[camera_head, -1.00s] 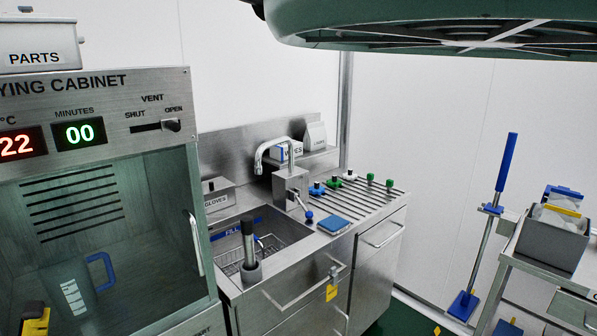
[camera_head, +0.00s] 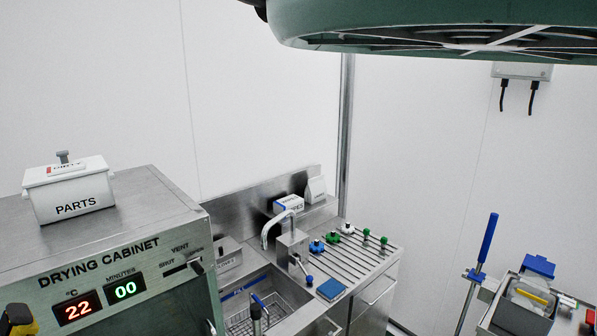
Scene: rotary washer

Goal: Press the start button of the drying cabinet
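The drying cabinet (camera_head: 140,257) stands at the lower left, a steel box with a dark glass front. Its red display (camera_head: 77,307) reads 22 and its green display (camera_head: 125,288) reads 00 minutes. Only the upper part of the cabinet front shows; no start button is in view.
A white PARTS box (camera_head: 70,190) stands on the cabinet. Right of the cabinet are a sink with a tap (camera_head: 268,227) and a ribbed drainboard (camera_head: 352,257) with several small fittings. A trolley with a grey bin (camera_head: 520,312) stands at the lower right.

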